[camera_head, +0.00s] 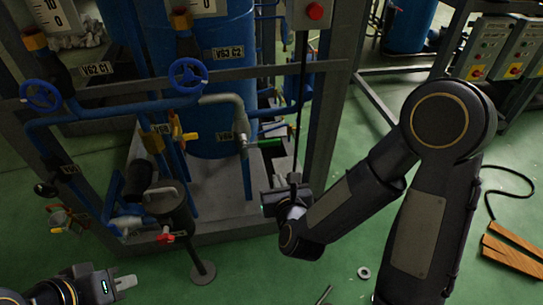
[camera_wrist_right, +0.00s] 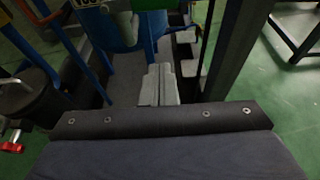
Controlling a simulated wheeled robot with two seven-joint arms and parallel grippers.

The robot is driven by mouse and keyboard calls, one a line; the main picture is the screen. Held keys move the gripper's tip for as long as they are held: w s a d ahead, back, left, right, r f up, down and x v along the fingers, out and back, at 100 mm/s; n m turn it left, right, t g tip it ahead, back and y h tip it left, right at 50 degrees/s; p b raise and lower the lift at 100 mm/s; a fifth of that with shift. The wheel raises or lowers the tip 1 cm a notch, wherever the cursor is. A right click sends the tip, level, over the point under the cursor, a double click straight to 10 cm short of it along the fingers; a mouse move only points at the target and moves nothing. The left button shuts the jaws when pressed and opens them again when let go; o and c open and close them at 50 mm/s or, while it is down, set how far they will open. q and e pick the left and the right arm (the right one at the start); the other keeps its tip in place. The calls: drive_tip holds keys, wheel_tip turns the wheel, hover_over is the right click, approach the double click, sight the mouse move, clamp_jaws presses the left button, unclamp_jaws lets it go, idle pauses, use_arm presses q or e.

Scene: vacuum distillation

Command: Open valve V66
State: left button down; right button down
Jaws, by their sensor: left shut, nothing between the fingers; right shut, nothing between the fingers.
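I cannot read a V66 label for certain. A partly legible tag (camera_head: 226,135) sits on the pipework in the middle, next to a grey pipe elbow (camera_head: 243,125) and a valve with a green handle (camera_head: 268,143). My right gripper (camera_head: 294,180) is below and right of the green handle, apart from it, with its fingers mostly hidden by its own body. In the right wrist view its fingers (camera_wrist_right: 159,84) are together and empty, pointing at the frame. My left gripper (camera_head: 124,283) is shut and empty at the lower left, low over the green floor.
A dark frame post (camera_head: 328,100) stands right of the pipework. Wooden planks (camera_head: 512,252) and a washer (camera_head: 364,272) lie on the floor.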

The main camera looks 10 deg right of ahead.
sight(262, 144)
drive_tip(key=shift+w, duration=0.1)
use_arm(q)
drive_tip(key=shift+r+p, duration=0.65)
use_arm(e)
drive_tip(key=w, duration=0.9)
drive_tip(key=shift+r, duration=0.35)
drive_tip(key=shift+w, duration=0.2)
